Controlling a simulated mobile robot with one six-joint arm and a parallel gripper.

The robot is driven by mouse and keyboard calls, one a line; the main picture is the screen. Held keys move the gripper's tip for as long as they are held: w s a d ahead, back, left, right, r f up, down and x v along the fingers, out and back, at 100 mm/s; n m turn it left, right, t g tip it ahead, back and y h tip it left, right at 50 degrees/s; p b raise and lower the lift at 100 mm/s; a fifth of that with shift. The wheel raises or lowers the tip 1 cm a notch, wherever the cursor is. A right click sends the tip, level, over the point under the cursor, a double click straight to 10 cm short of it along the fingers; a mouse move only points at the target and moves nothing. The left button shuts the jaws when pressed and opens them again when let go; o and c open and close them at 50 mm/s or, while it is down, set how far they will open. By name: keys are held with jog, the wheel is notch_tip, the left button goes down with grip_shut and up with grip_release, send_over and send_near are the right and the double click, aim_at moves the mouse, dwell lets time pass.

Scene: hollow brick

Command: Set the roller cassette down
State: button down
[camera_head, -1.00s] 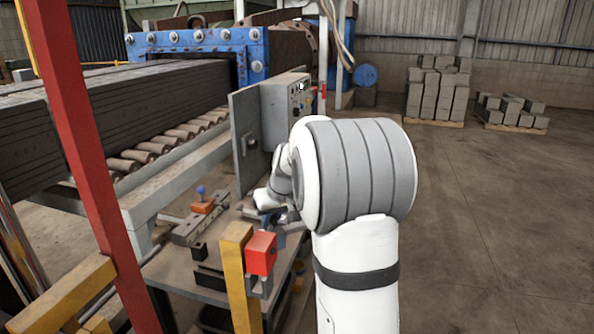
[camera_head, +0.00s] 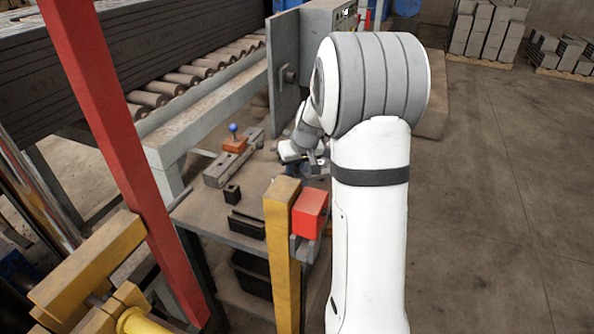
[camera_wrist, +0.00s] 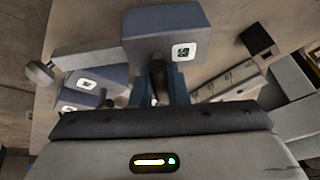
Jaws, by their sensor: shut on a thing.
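In the wrist view, the blue fingers of my gripper (camera_wrist: 161,88) are shut on a dark, rounded part below a grey-blue block with a white printed label (camera_wrist: 165,35). This block looks like the roller cassette. The fingers hide part of the join, and I cannot tell whether the block touches the surface below. Two similar labelled grey-blue blocks (camera_wrist: 86,83) lie to its left. In the head view, my gripper (camera_head: 316,165) is low over the grey bench (camera_head: 215,215), beside the upright grey panel. My arm hides most of it and what it holds.
An orange block with a blue knob (camera_head: 234,141) and small black blocks (camera_head: 246,222) are on the bench. A yellow post (camera_head: 283,240) and red box (camera_head: 310,213) stand at its front. A grey panel (camera_head: 284,75) rises behind. Open floor (camera_head: 490,200) lies to the right.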

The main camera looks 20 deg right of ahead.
notch_tip(320, 180, down, 2)
jog(key=shift+w+f, duration=0.1)
jog(key=c, duration=1.8)
grip_release()
jog(key=shift+c, duration=0.2)
jog(key=o, duration=0.4)
jog(key=shift+o, duration=0.2)
jog(key=shift+r, duration=0.25)
jog(key=v, duration=1.1)
jog(key=shift+s+r, duration=0.3)
